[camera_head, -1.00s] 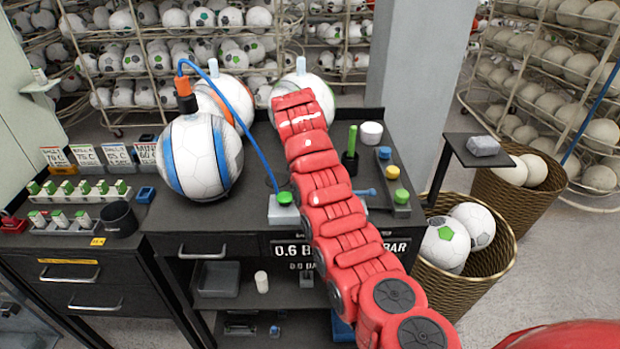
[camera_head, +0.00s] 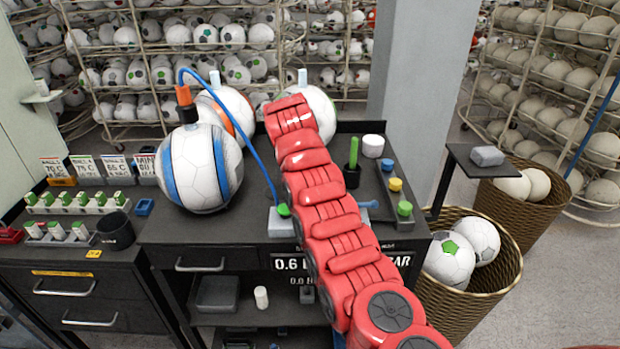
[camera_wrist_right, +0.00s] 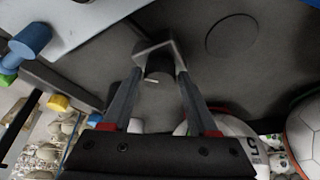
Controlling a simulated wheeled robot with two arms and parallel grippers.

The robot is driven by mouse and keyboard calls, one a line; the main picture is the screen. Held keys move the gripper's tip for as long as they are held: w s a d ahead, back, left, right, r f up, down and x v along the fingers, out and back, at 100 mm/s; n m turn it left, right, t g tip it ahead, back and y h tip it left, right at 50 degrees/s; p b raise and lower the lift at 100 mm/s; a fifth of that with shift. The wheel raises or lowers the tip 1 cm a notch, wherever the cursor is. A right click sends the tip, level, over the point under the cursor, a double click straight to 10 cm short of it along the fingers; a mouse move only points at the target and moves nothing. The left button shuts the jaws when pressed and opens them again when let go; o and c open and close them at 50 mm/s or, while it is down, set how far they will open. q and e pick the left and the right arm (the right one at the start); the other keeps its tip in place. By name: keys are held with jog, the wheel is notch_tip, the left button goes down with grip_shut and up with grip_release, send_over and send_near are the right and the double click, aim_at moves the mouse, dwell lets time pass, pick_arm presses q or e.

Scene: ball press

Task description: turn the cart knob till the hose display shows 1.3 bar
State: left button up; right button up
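The cart (camera_head: 225,231) has a black top. A display strip (camera_head: 290,264) on its front reads "0.6 B"; my right arm covers the middle, and "BAR" shows at its right end. A smaller line (camera_head: 301,282) below starts "0.0". A blue hose (camera_head: 251,146) runs from the coupling (camera_head: 184,95) on a blue-and-white ball (camera_head: 200,168) to a block (camera_head: 281,222) with a green part. In the right wrist view, a dark knob (camera_wrist_right: 160,66) with a white mark lies between the fingers of my right gripper (camera_wrist_right: 160,76), which look apart from it. In the head view my arm hides both.
Beside my right arm stand a green marker in a black cup (camera_head: 352,168), a white cylinder (camera_head: 373,146) and a strip with blue, yellow and green buttons (camera_head: 396,186). Two more balls (camera_head: 228,108) (camera_head: 318,112) stand behind. A basket of balls (camera_head: 470,283) is at the cart's right.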

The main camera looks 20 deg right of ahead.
jog(key=shift+o, duration=1.1)
jog(key=shift+r, duration=0.1)
jog(key=shift+s+a+r, duration=0.1)
jog(key=shift+a+r, duration=0.05)
jog(key=shift+r, duration=0.15)
jog(key=p+v, duration=0.2)
jog(key=v, duration=1.4)
jog(key=shift+r, duration=0.25)
jog(key=shift+a, duration=0.1)
